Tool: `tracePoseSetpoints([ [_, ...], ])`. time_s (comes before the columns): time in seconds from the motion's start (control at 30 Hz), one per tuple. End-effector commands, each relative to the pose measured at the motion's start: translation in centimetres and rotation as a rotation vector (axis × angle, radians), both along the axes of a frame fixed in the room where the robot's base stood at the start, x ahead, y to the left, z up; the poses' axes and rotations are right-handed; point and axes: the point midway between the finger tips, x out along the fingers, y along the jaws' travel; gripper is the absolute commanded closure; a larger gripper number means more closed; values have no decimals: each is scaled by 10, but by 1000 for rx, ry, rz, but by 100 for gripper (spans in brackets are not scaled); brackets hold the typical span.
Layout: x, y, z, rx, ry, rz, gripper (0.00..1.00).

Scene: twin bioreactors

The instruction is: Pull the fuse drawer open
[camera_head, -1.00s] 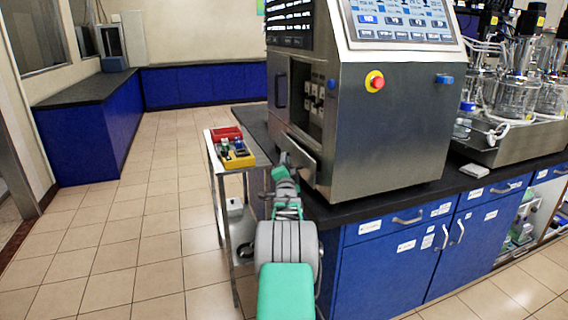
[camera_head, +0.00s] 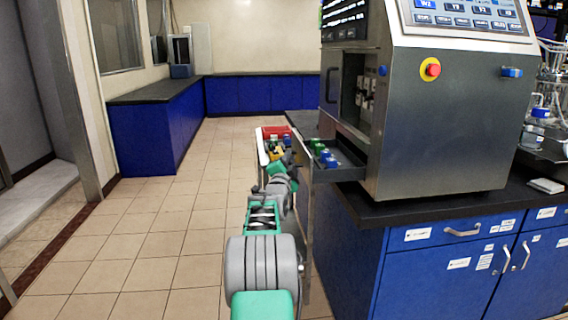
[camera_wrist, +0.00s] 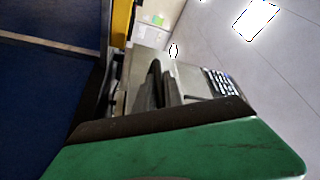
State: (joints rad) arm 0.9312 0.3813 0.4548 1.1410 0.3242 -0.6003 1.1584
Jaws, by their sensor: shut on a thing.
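The fuse drawer (camera_head: 343,173) sticks out from the lower left side of the steel cabinet (camera_head: 432,135), open, in the head view. Small green and blue pieces (camera_head: 326,157) sit inside it. My gripper (camera_head: 290,168) is at the drawer's outer left end, shut on its handle; the arm hides the handle and most of the drawer front. In the wrist view my dark gripper fingers (camera_wrist: 160,85) are close together beyond a green part of my arm, and the grip itself is hard to make out.
A small side cart with a red bin (camera_head: 275,131) and a yellow tray stands behind my gripper, close to the drawer. The black counter (camera_head: 420,208) with blue cupboards (camera_head: 430,265) is on the right. Tiled floor (camera_head: 160,230) is clear on the left.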

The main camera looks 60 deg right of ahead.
Motion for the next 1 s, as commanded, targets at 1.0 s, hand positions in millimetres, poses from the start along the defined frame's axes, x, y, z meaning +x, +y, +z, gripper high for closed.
tracePoseSetpoints([
  [1.0,-18,53,-12,1,2,3,78],
])
